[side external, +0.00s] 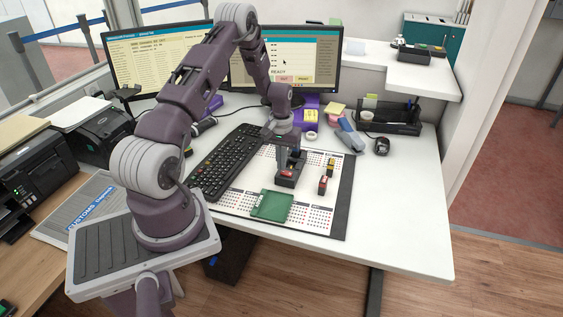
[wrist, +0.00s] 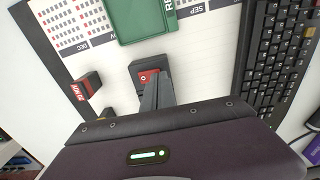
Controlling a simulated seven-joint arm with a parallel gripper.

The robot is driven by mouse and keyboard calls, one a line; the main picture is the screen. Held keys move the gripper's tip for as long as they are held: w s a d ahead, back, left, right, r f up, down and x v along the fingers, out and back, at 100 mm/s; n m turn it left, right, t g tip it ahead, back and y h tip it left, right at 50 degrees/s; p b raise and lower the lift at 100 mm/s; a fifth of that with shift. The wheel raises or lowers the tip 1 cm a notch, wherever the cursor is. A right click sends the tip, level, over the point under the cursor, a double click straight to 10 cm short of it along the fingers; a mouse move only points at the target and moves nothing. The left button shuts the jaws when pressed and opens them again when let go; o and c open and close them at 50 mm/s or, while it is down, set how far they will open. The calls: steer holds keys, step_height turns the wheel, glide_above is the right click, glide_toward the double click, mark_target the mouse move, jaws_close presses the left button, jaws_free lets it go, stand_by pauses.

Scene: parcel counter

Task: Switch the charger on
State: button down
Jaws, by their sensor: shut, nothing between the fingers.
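The charger appears to be the small dark box with a red rocker switch (wrist: 148,77) on its top, seen in the wrist view. In the side view the dark box (side external: 286,183) stands on the calendar desk mat, below my gripper. My gripper (side external: 287,168) points down with its fingers together and empty. In the wrist view its fingertips (wrist: 154,84) are right at the red switch and cover part of it. I cannot tell whether they touch it, or which way the switch is set.
A green box (side external: 271,206) lies in front of the charger. A red-marked date stamp (wrist: 88,86) stands beside it, with a yellow-marked block (side external: 331,165) behind. The black keyboard (side external: 226,163) lies to the left. The desk's right front is clear.

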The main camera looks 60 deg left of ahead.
steer(key=shift+f, duration=0.65)
stand_by(0.5)
steer(key=shift+a+r, duration=0.1)
steer(key=shift+r, duration=2.15)
steer(key=shift+r, duration=1.9)
steer(key=s+d+r+m+t+y, duration=0.1)
steer(key=d+r+m, duration=0.1)
steer(key=d+r, duration=0.7)
steer(key=s+d+r+m+t, duration=0.1)
steer(key=d+r+m, duration=0.1)
steer(key=d+r, duration=0.75)
steer(key=s+d+r+m+t, duration=0.1)
steer(key=s+d+r, duration=0.2)
steer(key=s, duration=0.3)
steer(key=s+d+r+m+t, duration=0.1)
steer(key=s+d+r+m, duration=0.1)
steer(key=s+d, duration=0.3)
steer(key=s+d+r+m+t+h, duration=0.1)
steer(key=s+d+r+m, duration=0.1)
steer(key=s+d+r, duration=0.2)
steer(key=s, duration=0.3)
steer(key=shift+s+t, duration=0.3)
steer(key=shift+s, duration=0.05)
